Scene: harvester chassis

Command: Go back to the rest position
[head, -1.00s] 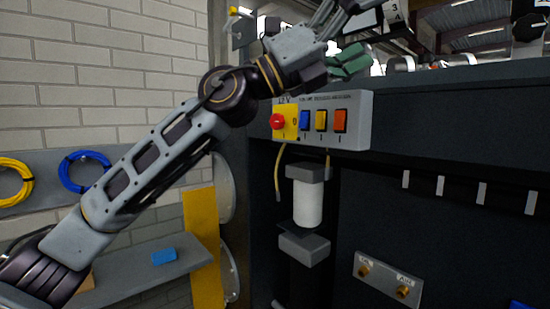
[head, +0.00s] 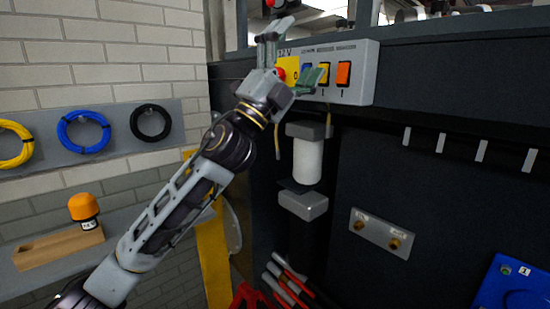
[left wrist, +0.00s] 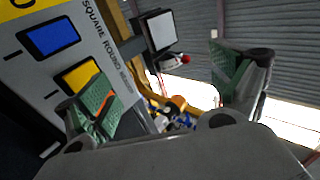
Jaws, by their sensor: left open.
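My left gripper (head: 293,54) is open and empty, in front of the grey switch panel (head: 357,88) in the head view. One finger points up and the other, with a green pad, reaches right across the panel. It hides part of the blue and yellow switches; the red knob (head: 280,73) shows beside it. In the left wrist view the two green-padded fingers (left wrist: 165,85) are spread wide with nothing between them. The panel (left wrist: 85,45) lies close behind the left finger there; I cannot tell whether they touch. My right gripper is in neither view.
The dark chassis (head: 450,120) fills the right side. A white cylinder filter (head: 307,160) hangs below the panel. Red and black cables (head: 285,285) lie below. A shelf at left holds an orange-capped item (head: 83,208) and a wooden block (head: 58,247). Coils hang on the wall.

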